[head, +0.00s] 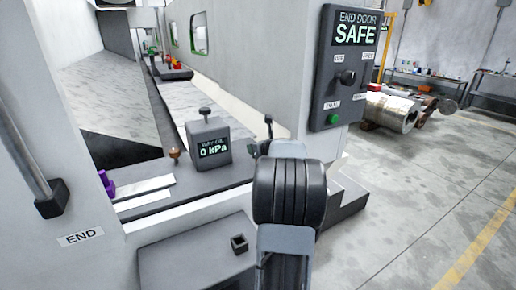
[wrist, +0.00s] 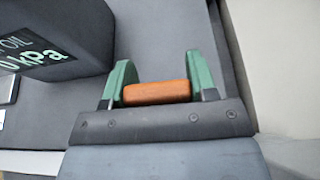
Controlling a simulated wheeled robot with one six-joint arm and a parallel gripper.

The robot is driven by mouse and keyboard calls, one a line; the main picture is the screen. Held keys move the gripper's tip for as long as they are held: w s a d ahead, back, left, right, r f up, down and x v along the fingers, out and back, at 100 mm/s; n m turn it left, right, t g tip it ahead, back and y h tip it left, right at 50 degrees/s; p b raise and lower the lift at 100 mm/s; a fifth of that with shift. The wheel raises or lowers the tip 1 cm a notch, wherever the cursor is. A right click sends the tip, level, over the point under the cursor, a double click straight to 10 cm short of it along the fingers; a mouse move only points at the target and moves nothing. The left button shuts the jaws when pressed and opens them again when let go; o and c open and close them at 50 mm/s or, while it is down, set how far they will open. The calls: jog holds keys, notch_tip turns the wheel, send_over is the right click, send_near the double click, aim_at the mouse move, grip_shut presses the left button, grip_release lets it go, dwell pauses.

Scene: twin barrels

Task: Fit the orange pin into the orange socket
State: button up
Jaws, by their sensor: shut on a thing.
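The orange pin (wrist: 156,92) shows in the wrist view as a short orange bar lying crosswise between the green fingers of my gripper (wrist: 158,74). The gripper is shut on it, above a grey surface. In the head view my own arm hides most of the gripper (head: 263,136), and I cannot see the pin there. I cannot make out an orange socket for certain in either view. A small copper-brown knob-like piece (head: 174,155) stands on the grey ledge, left of the gauge box; I cannot tell what it is.
The gauge box (head: 208,142) reading 0 kPa stands left of my gripper; it also fills the upper left of the wrist view (wrist: 65,35). A purple piece (head: 107,183) sits further left. A small dark square holder (head: 239,243) is on the front panel. A SAFE control panel (head: 345,70) hangs right.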

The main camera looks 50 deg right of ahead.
jog(key=shift+f+b, duration=0.8)
jog(key=shift+f, duration=0.15)
jog(key=o, duration=1)
jog(key=shift+s, duration=0.1)
jog(key=p+v, duration=0.1)
jog(key=v, duration=1.2)
jog(key=shift+s+r, duration=0.2)
jog(key=shift+s, duration=0.05)
